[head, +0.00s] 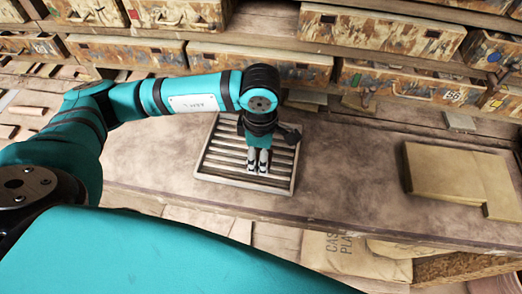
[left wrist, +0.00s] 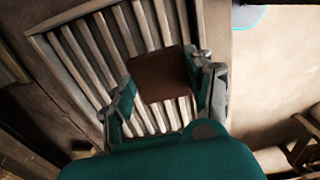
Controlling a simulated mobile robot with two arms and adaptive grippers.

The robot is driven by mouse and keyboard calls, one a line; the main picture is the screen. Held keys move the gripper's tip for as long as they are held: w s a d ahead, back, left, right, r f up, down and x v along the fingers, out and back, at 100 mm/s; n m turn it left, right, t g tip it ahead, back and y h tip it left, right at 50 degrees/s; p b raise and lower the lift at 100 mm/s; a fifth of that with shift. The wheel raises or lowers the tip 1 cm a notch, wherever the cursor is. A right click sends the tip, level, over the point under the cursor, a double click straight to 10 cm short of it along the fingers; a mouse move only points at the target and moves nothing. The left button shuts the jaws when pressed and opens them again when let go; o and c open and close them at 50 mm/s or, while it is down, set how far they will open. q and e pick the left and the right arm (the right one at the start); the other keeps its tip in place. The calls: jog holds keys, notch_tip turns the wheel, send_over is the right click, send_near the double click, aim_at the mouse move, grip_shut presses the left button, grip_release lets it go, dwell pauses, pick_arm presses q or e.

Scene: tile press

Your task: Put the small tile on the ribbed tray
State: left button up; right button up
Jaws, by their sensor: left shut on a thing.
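The ribbed tray (head: 222,157) lies on the workbench in the head view, a pale frame with parallel slats. It also shows in the left wrist view (left wrist: 72,62). My left gripper (head: 258,168) points down over the tray's middle. In the left wrist view, the gripper (left wrist: 164,80) is shut on the small tile (left wrist: 160,75), a brown square between its fingers and over the slats. I cannot tell whether the tile touches the slats. The tile cannot be made out in the head view. My right gripper is not in view.
A tan slab (head: 455,172) lies on the bench at the right. Worn drawers (head: 262,62) line the back. Printed sacks (head: 350,255) are below the bench's front edge. The bench between tray and slab is clear.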

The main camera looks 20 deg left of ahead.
pick_arm(q)
jog(key=shift+w+a+f+p, duration=0.25)
jog(key=shift+w+f+p, duration=0.2)
jog(key=shift+w, duration=0.25)
notch_tip(320, 180, down, 2)
jog(key=shift+f+p, duration=0.1)
jog(key=shift+p, duration=0.35)
jog(key=shift+f, duration=0.45)
jog(key=o, duration=1)
jog(key=shift+o, duration=0.9)
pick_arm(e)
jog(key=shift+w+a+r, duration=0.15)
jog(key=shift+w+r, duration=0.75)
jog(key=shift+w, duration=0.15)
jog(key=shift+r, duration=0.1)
